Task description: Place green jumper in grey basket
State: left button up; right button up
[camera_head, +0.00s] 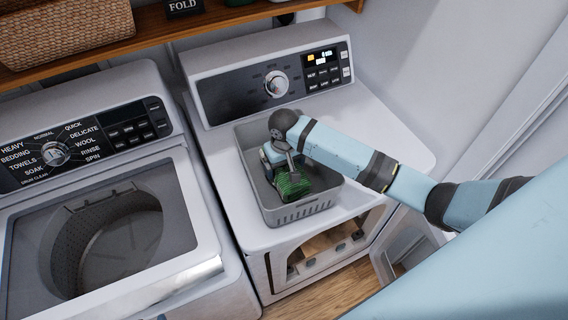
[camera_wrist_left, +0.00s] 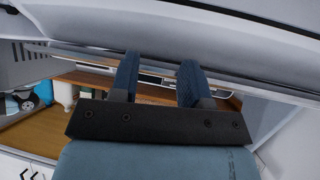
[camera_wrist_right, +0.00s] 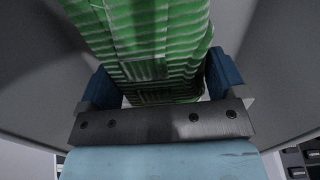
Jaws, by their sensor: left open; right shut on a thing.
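The green jumper (camera_head: 293,184) shows as a small ribbed green bundle inside the grey basket (camera_head: 300,209), which stands on top of the dryer. My right gripper (camera_head: 284,172) reaches down into the basket and is shut on the jumper. In the right wrist view the striped green jumper (camera_wrist_right: 145,45) fills the space between the blue fingers, with grey walls on both sides. Whether the jumper touches the basket floor is unclear. My left gripper (camera_wrist_left: 157,80) shows only in its wrist view, with its two blue fingers apart and nothing between them.
The dryer (camera_head: 385,125) has its front door (camera_head: 408,240) open. The washer (camera_head: 185,265) at left has its drum open to view. A wooden shelf (camera_head: 175,28) with a wicker basket (camera_head: 65,30) runs above. My right arm crosses the dryer top from the right.

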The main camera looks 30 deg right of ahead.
jog(key=o, duration=0.7)
jog(key=shift+f, duration=0.1)
pick_arm(q)
jog(key=shift+r, duration=0.2)
pick_arm(e)
jog(key=shift+o, duration=1)
pick_arm(q)
jog(key=shift+f+m+b, duration=0.3)
jog(key=shift+f+b, duration=0.25)
jog(key=shift+b, duration=0.35)
pick_arm(e)
notch_tip(320, 180, up, 12)
pick_arm(q)
jog(key=shift+w+r, duration=0.1)
jog(key=shift+w, duration=0.15)
